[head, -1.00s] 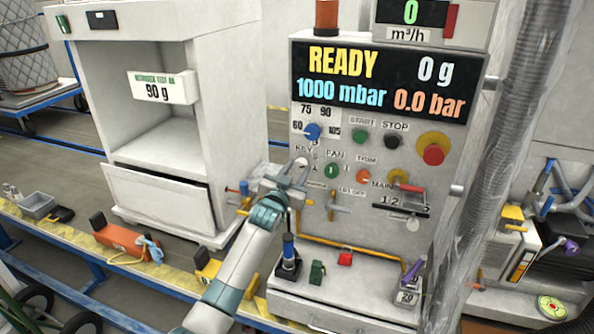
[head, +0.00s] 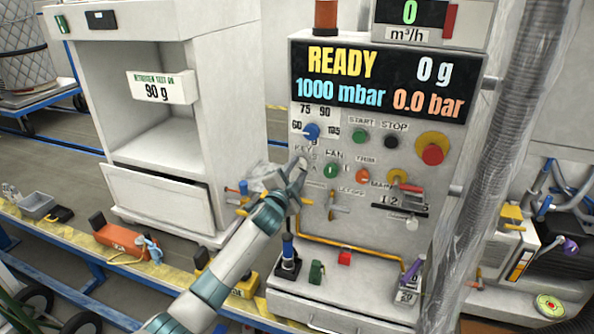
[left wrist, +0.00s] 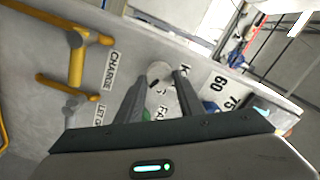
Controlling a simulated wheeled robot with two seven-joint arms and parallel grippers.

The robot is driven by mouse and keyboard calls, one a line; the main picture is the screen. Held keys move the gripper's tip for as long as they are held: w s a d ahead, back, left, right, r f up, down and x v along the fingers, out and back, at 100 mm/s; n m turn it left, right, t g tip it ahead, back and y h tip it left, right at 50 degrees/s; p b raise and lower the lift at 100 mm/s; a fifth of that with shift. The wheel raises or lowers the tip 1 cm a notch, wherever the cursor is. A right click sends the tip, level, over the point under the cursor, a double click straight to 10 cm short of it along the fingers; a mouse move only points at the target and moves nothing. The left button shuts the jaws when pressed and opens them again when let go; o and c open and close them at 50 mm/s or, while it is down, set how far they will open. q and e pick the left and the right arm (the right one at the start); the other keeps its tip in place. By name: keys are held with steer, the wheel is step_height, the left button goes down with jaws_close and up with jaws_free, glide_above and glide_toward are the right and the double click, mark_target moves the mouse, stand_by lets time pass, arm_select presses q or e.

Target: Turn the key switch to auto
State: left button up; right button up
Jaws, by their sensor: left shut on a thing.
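The key switch (head: 301,162) is a small round pale knob on the left of the grey control panel (head: 460,150), below the blue-knobbed dial and beside the green fan button. My left gripper (head: 299,174) is at the panel, its fingers at the key switch and partly covering it and its labels. In the left wrist view the round switch face (left wrist: 159,71) shows between the two finger ends (left wrist: 160,82). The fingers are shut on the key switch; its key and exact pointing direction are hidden. My right gripper is not in view.
The fan button (head: 331,171), orange trim knob (head: 362,175) and red emergency button (head: 433,153) sit to the right. Yellow handles (left wrist: 77,58) project from the panel near the gripper. The display (head: 375,80) reads READY. A clear hose (head: 490,150) hangs at right.

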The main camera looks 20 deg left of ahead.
arm_select(q)
steer(key=shift+m, duration=0.6)
steer(key=shift+f, duration=0.1)
steer(key=o, duration=1)
steer(key=shift+o, duration=0.2)
steer(key=shift+s, duration=0.15)
steer(key=s+b, duration=0.4)
steer(key=s, duration=1.3)
steer(key=shift+a, duration=0.3)
